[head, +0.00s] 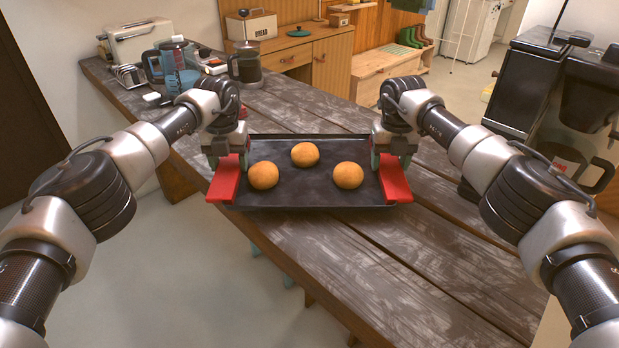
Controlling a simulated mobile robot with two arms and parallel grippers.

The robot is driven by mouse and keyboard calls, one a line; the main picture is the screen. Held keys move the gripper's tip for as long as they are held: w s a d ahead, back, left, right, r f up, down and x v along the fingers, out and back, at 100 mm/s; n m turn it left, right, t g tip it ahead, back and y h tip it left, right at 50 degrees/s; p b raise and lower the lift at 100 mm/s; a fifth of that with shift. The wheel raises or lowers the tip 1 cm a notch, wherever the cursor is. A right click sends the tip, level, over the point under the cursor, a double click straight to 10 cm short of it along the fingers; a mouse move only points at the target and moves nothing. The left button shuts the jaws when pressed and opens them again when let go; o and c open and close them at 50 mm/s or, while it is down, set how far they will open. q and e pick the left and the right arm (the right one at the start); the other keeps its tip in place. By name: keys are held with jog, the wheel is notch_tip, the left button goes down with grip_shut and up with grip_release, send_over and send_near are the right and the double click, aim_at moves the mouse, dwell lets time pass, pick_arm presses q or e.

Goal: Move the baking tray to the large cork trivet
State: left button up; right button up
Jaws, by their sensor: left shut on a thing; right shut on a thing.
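The dark baking tray (310,200) is in the middle of the head view, with three round golden buns (305,154) on it. A red grip piece lies at each end of the tray. My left gripper (228,163) is shut on the tray at its left red piece (222,184). My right gripper (396,162) is shut on the tray at its right red piece (395,184). The tray looks about level and overlaps the table's left edge in the picture. I cannot tell how high it is above the wood. No cork trivet shows.
The wooden table (440,250) has bare planks in front and right of the tray. A French press (246,64), a blue jug (180,80) and a toaster (140,42) stand at its far left end. A black coffee machine (522,85) stands at the right.

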pick_arm(q)
jog(key=o, duration=1.3)
pick_arm(e)
jog(key=o, duration=1.3)
pick_arm(q)
jog(key=shift+o, duration=0.2)
pick_arm(e)
jog(key=shift+o, duration=0.2)
jog(key=shift+r, duration=0.15)
pick_arm(q)
notch_tip(320, 180, up, 12)
pick_arm(e)
notch_tip(320, 180, up, 12)
jog(key=shift+f, duration=0.2)
